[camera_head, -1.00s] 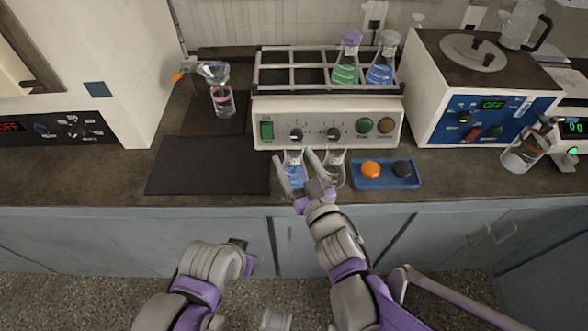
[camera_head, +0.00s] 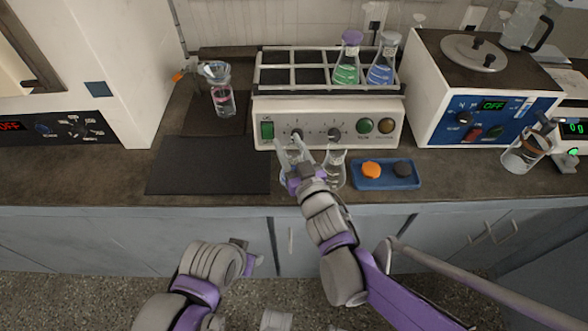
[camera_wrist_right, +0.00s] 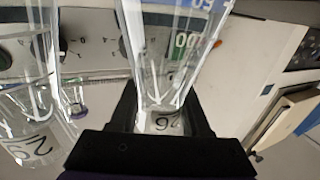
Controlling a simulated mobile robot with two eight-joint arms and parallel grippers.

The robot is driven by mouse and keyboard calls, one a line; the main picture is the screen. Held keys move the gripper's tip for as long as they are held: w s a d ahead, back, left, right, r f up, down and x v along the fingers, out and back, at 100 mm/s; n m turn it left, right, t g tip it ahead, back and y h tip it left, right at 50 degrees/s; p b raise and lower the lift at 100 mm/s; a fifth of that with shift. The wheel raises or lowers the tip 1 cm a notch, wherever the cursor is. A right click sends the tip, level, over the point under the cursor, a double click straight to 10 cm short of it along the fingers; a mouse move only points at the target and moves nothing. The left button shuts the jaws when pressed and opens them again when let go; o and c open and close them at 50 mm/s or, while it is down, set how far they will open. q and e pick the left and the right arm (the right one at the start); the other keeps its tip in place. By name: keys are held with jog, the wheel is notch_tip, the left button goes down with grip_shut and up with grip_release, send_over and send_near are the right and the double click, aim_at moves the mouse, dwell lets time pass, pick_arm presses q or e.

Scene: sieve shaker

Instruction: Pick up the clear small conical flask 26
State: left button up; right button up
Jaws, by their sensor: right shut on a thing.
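My right gripper (camera_head: 292,162) is at the counter's front, before the shaker. In the right wrist view its dark jaws (camera_wrist_right: 160,130) are shut on a clear conical flask (camera_wrist_right: 170,60), one jaw on each side near a small printed number that is hard to read with certainty. In the head view this flask is mostly hidden by the gripper. A second clear conical flask (camera_head: 335,170) stands just to its right; it also shows at the left of the wrist view (camera_wrist_right: 28,110). My left gripper (camera_head: 248,258) is low in front of the cabinets; its fingers do not show clearly.
The shaker (camera_head: 385,128) stands close behind, with a green flask (camera_head: 346,70) and a blue flask (camera_head: 382,70) in its rack. A blue tray (camera_head: 388,182) with an orange and a dark item lies right. A dark mat (camera_head: 205,165) lies clear at left.

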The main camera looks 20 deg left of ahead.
grip_shut()
notch_tip(320, 180, up, 15)
jog(key=p, duration=0.5)
jog(key=shift+p, duration=0.4)
dwell(0.6)
jog(key=shift+w, duration=0.1)
dwell(0.3)
